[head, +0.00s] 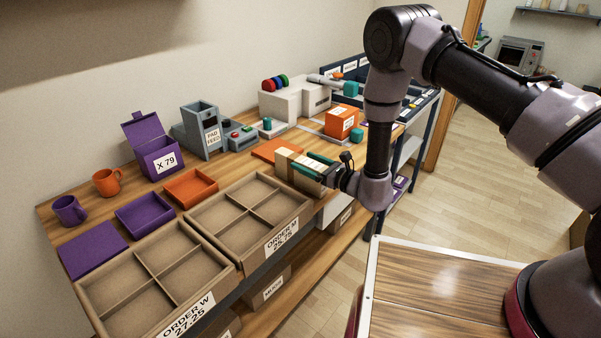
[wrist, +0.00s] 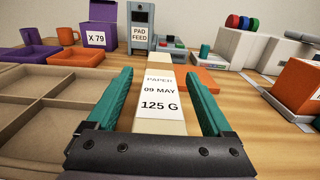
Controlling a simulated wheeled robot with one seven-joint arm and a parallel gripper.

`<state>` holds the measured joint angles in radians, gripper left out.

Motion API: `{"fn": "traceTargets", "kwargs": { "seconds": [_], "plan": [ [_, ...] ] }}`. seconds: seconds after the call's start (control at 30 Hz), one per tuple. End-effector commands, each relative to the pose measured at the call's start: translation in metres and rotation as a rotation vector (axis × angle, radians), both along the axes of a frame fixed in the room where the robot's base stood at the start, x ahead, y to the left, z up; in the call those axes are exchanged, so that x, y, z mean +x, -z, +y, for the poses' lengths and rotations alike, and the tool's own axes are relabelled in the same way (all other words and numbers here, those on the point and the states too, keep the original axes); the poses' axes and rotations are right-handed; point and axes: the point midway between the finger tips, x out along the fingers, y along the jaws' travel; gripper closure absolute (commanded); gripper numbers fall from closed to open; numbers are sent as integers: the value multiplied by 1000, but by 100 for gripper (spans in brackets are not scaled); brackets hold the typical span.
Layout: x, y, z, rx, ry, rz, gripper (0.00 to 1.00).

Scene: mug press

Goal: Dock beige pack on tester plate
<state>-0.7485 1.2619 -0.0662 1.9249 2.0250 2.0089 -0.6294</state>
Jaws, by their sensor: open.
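The beige pack (wrist: 160,120) lies on the wooden bench, with a white label reading PAPER, 09 MAY, 125 G. It also shows in the head view (head: 282,158). My gripper (wrist: 160,74) is open, its teal fingers on either side of the pack with a gap at each side. In the head view my gripper (head: 307,163) is low at the bench, next to the order box. No plate is marked as the tester plate. A low grey plate (wrist: 292,118) lies at right under an orange box (wrist: 302,84), and a small pale stand (wrist: 203,62) carries a teal cylinder.
Divided cardboard order boxes (head: 191,207) fill the front left of the bench. A flat orange piece (head: 268,151) lies just beyond the pack. The grey pad feed machine (head: 202,128) and purple X 79 box (head: 157,158) stand behind.

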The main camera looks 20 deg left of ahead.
Motion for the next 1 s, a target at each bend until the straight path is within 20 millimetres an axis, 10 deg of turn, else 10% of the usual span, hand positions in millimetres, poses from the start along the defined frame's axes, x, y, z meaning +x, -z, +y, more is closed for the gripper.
{"fn": "traceTargets", "kwargs": {
  "seconds": [0.23, 0.47, 1.0],
  "plan": [
    [1, 0, 2, 0, 0, 1, 15],
    [1, 0, 1, 0, 0, 0, 100],
    [2, -20, 2, 3, 1, -1, 100]
  ]
}}
